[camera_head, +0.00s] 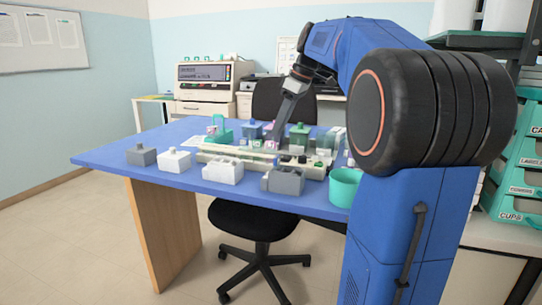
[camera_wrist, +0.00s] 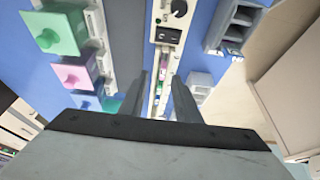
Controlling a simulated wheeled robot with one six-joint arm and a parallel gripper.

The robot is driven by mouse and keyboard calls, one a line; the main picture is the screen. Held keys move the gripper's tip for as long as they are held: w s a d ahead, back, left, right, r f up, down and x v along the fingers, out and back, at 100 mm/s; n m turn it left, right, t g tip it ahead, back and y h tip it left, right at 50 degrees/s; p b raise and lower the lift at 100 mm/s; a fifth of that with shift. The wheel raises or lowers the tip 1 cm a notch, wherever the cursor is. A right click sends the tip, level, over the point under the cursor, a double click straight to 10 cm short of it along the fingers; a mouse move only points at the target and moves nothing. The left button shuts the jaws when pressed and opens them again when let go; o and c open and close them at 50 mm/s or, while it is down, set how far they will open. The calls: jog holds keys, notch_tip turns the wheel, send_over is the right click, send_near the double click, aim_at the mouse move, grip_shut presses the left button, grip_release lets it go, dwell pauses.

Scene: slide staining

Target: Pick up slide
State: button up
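My gripper (camera_head: 278,137) reaches down over the middle of the blue table, among the staining jars. In the wrist view its two fingers (camera_wrist: 157,78) are apart, with nothing seen held between them. Below and between them runs a narrow cream strip (camera_wrist: 163,57) with small pink and green bits in it. I cannot make out a separate slide for sure; any slide there is too small or partly hidden by the fingers.
Square jars with green (camera_wrist: 60,30), pink (camera_wrist: 73,75) and blue lids stand left of the fingers. A cream unit with a knob and black switch (camera_wrist: 168,35) lies ahead. A grey slotted block (camera_wrist: 235,25) is at right. A teal cup (camera_head: 345,188) stands near the table's right edge.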

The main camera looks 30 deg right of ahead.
aim_at(271, 142)
jog(key=x, duration=0.5)
jog(key=shift+w+a+f, duration=0.1)
jog(key=shift+a+f, duration=0.2)
jog(key=shift+a, duration=0.2)
jog(key=shift+w+a+f, duration=0.1)
jog(key=shift+w+f, duration=0.1)
jog(key=shift+f, duration=0.35)
jog(key=shift+c, duration=0.6)
grip_shut()
